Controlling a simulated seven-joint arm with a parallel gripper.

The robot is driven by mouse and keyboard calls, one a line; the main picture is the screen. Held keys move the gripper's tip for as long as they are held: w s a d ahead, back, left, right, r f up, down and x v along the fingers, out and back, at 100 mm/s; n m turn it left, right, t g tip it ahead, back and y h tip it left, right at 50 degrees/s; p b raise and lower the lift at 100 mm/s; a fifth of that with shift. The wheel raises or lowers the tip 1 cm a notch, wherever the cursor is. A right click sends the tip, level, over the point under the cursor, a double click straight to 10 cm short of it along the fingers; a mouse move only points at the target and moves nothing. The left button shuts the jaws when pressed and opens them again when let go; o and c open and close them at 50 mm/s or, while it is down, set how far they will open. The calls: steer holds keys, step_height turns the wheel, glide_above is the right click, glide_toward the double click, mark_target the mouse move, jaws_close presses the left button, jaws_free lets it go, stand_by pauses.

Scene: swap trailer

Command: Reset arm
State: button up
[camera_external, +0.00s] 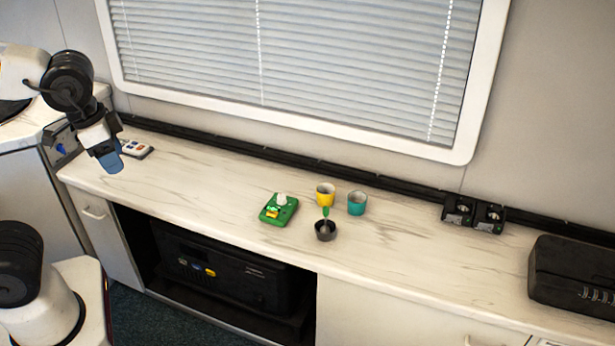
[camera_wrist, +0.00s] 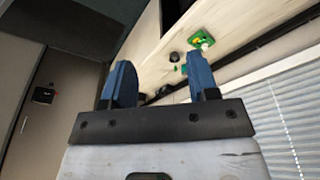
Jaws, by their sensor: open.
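My gripper (camera_external: 112,162) hangs over the left end of the counter (camera_external: 400,245) in the external view, near a small white device with coloured buttons (camera_external: 136,149). In the wrist view its two blue fingers (camera_wrist: 162,85) stand wide apart with nothing between them. It is well to the left of the objects in the middle of the counter, touching none of them.
Mid-counter are a green board (camera_external: 279,210), a yellow cup (camera_external: 325,195), a teal cup (camera_external: 357,203) and a dark bowl (camera_external: 325,231) with a green-handled tool in it. Black boxes (camera_external: 473,214) and a black case (camera_external: 572,277) stand right. A window (camera_external: 290,60) is behind.

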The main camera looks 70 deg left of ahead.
steer(key=shift+s+d+f, duration=0.1)
steer(key=shift+s+f, duration=0.05)
steer(key=shift+s, duration=0.7)
